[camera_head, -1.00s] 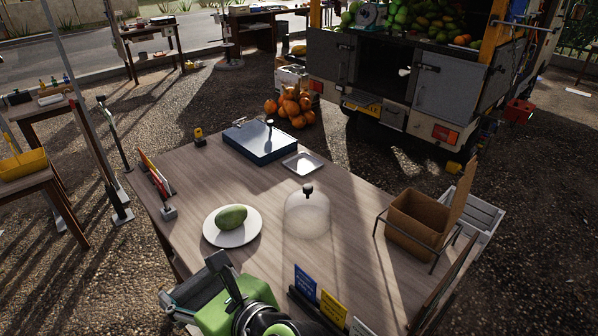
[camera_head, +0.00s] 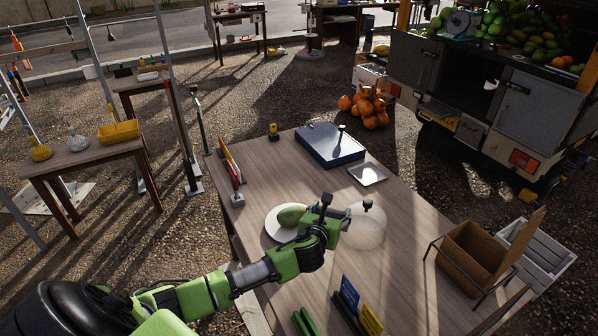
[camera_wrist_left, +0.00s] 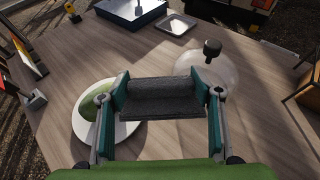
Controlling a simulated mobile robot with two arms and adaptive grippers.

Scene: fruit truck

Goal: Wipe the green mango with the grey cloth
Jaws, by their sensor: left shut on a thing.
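The green mango (camera_head: 291,215) lies on a white plate (camera_head: 272,226) on the wooden table. In the left wrist view the mango (camera_wrist_left: 98,100) and plate (camera_wrist_left: 80,122) show at the left, partly hidden by my gripper. My left gripper (camera_head: 335,214) is above the table, just right of the mango. In the left wrist view my left gripper (camera_wrist_left: 165,92) is shut on the grey cloth (camera_wrist_left: 160,106), a dark grey roll held across its fingers. The cloth looks apart from the mango. My right gripper is not in view.
A clear dome with a black knob (camera_head: 367,226) stands right of my left gripper. A blue flat box (camera_head: 343,146) and a small square tray (camera_head: 368,174) are at the back. A cardboard box (camera_head: 466,256) stands at the right. Signs (camera_head: 350,296) stand at the front.

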